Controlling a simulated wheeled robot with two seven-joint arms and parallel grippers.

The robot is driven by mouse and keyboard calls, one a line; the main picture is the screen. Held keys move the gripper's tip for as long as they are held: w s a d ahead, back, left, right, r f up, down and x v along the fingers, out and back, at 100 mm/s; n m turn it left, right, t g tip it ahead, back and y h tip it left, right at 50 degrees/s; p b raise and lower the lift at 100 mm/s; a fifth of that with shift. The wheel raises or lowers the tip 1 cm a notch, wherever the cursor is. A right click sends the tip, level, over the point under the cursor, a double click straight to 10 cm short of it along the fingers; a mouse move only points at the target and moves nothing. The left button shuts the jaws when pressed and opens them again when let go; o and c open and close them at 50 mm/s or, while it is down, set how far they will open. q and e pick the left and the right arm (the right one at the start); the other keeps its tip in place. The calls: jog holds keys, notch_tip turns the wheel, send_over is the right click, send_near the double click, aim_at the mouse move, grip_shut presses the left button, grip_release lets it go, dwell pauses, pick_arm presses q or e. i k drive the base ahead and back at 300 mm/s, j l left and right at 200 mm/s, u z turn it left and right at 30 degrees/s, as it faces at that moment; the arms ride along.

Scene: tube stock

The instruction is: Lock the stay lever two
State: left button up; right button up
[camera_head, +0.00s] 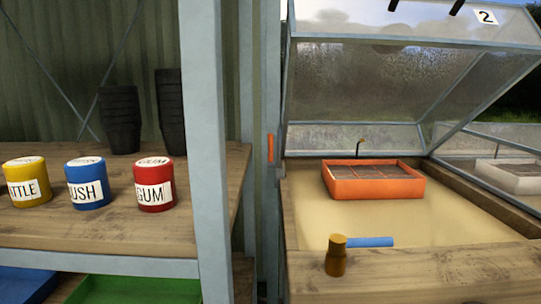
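A glazed lid with a white label "2" (486,17) stands propped open over a sandy bed. On the wooden front ledge is a brass-coloured upright post (336,256). A blue bar (368,242) extends from beside its top to the right, about level; it looks like the stay lever. Whether the two are joined is hard to tell. An orange-red piece (270,148) is on the grey upright left of the frame. Neither of my grippers is in view.
An orange tray (372,192) sits on the bed. At left, a shelf holds yellow (27,190), blue (88,193) and red (154,195) tins and stacked black pots (120,120). A grey upright (210,150) stands between shelf and bed. Two dark pieces cross the top edge.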

aim_at(270, 161)
jog(key=l, duration=0.15)
jog(key=l+z, duration=0.2)
jog(key=l, duration=2.5)
